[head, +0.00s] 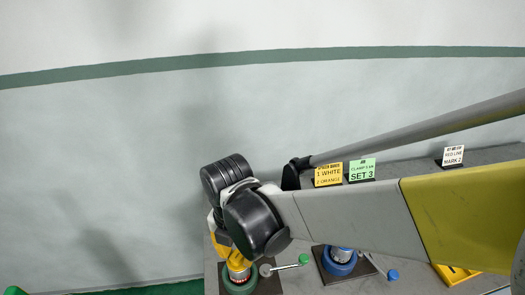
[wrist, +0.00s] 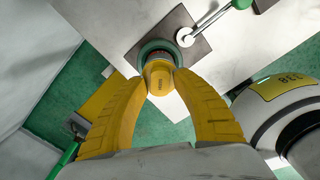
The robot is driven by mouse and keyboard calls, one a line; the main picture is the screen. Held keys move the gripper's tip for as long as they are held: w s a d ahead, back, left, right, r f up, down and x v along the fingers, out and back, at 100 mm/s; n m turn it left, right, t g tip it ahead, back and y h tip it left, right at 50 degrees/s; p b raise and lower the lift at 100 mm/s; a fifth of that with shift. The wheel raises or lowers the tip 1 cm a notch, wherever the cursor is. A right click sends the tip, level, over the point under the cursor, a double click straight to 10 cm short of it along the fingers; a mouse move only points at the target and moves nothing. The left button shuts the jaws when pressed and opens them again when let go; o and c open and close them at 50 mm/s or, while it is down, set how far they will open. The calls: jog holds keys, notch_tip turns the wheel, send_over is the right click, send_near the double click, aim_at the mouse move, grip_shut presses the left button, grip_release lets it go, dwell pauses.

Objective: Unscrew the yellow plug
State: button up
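The yellow plug (wrist: 159,80) shows in the wrist view as a short round piece. It sits in the round green vise (wrist: 146,47) on a dark square plate. My gripper (wrist: 160,74) has its two yellow fingers on either side of the plug, with the tips against its sides; it appears closed on it. In the head view, the green vise (head: 240,288) is at the bottom, with a red and white marked ring just above it. My gripper (head: 237,264) comes down over it there, and my black wrist joint hides part of the fingers.
A lever with a green knob (head: 304,259) sticks out right of the green vise. A blue vise (head: 338,266) with a blue-knobbed lever (head: 392,275) stands to its right. Yellow (head: 328,175), green (head: 362,170) and white (head: 453,155) sign cards stand along the bench's back edge.

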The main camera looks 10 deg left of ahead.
notch_tip(320, 180, up, 2)
jog(key=shift+r+p, duration=0.2)
jog(key=shift+p, duration=0.8)
jog(key=shift+f, duration=0.1)
